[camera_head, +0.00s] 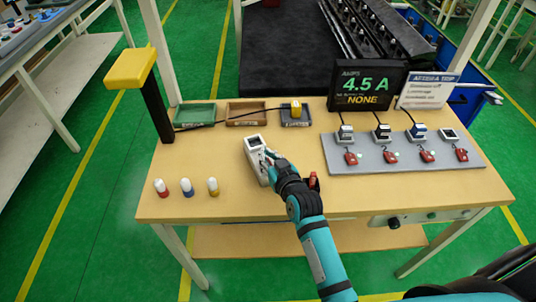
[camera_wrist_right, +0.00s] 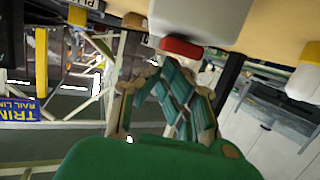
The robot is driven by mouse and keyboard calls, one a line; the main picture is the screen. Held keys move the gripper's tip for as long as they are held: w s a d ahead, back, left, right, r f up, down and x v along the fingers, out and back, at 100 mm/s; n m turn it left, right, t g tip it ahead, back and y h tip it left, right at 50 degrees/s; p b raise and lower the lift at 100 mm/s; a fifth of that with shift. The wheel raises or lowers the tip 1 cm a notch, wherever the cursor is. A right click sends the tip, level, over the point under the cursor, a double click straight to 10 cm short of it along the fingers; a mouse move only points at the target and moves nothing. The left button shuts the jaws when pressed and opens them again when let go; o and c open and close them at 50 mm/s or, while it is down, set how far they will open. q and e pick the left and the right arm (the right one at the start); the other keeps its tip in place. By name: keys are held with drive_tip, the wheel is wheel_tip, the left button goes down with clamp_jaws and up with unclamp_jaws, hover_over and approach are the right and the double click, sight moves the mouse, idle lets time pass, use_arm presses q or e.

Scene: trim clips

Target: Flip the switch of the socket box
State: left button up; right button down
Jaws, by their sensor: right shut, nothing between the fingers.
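The socket box (camera_head: 254,146) is a small white box with a dark socket face, standing near the middle of the wooden table. My right gripper (camera_head: 268,158) is at its right front side and hides part of it. In the right wrist view a white body (camera_wrist_right: 205,14), which looks like the socket box, has a red piece (camera_wrist_right: 180,47) that looks like its switch. My right gripper's fingers (camera_wrist_right: 176,68) are shut and empty, close to the red piece; I cannot tell whether they touch it. My left gripper is not in view.
Green (camera_head: 194,115), brown and grey trays line the back. A yellow-topped post (camera_head: 130,68) rises at left. A grey panel (camera_head: 390,160) with plugs and red switches lies right, before a display reading 4.5 A (camera_head: 366,84).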

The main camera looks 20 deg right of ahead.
drive_tip(key=shift+w+f, duration=0.2)
drive_tip(key=shift+f, duration=0.2)
drive_tip(key=shift+w+r+p, duration=0.1)
drive_tip(key=shift+r+p, duration=0.4)
drive_tip(key=shift+p, duration=0.1)
drive_tip(key=r+p, duration=0.4)
drive_tip(key=shift+w, duration=0.35)
drive_tip(key=shift+s+f+b, duration=0.15)
drive_tip(key=shift+s+b, duration=0.75)
drive_tip(key=shift+s, duration=0.25)
drive_tip(key=s+r+b, duration=0.1)
drive_tip(key=s+r, duration=0.2)
drive_tip(key=s, duration=0.3)
drive_tip(key=shift+s+d+r, duration=0.3)
drive_tip(key=shift+s+r, duration=0.05)
drive_tip(key=shift+s, duration=0.05)
drive_tip(key=shift+f, duration=0.1)
